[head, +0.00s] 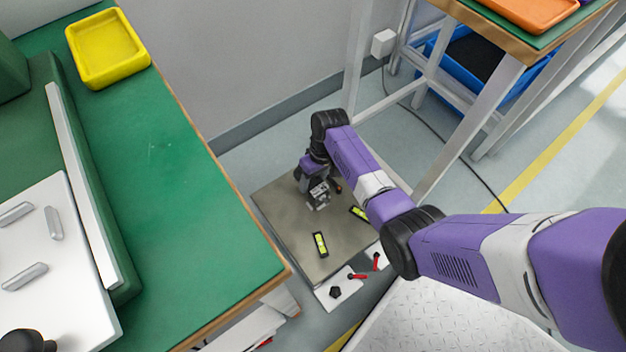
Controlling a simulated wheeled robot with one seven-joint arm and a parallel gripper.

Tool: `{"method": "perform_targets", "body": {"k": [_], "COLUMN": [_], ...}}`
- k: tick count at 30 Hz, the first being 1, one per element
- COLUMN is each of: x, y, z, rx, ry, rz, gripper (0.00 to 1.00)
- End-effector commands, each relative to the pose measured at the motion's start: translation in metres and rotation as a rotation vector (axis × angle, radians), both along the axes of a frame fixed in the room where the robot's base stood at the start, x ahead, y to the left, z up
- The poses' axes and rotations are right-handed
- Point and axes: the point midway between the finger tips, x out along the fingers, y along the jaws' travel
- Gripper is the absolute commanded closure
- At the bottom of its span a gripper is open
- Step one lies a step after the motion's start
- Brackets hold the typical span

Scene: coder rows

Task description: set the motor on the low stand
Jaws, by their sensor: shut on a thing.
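The low stand (283,212) is a low grey-brown platform near the floor, in the middle of the head view. My arm reaches down over it from the right. My gripper (318,197) is low over the far part of the stand and shut on a small grey thing, which looks like the motor (319,201). The gripper hides part of it. I cannot tell whether its underside touches the stand's top.
A black level with a yellow-green window (320,244) lies on the stand; another (358,213) is beside my arm. Small red and black items lie at a white near edge (340,292). A green-topped bench (190,200) stands left, a table (520,50) upper right.

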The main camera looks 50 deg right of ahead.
Motion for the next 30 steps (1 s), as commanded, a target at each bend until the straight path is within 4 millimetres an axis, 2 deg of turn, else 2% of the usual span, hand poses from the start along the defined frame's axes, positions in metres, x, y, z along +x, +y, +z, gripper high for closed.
{"method": "perform_targets", "body": {"k": [8,30], "x": [0.002,0.002], "y": [-0.001,-0.001], "z": [0.001,-0.025], "rx": [-0.001,-0.001], "ry": [-0.003,-0.004], "rz": [-0.001,0.000], "gripper": [0.94,0.94]}}
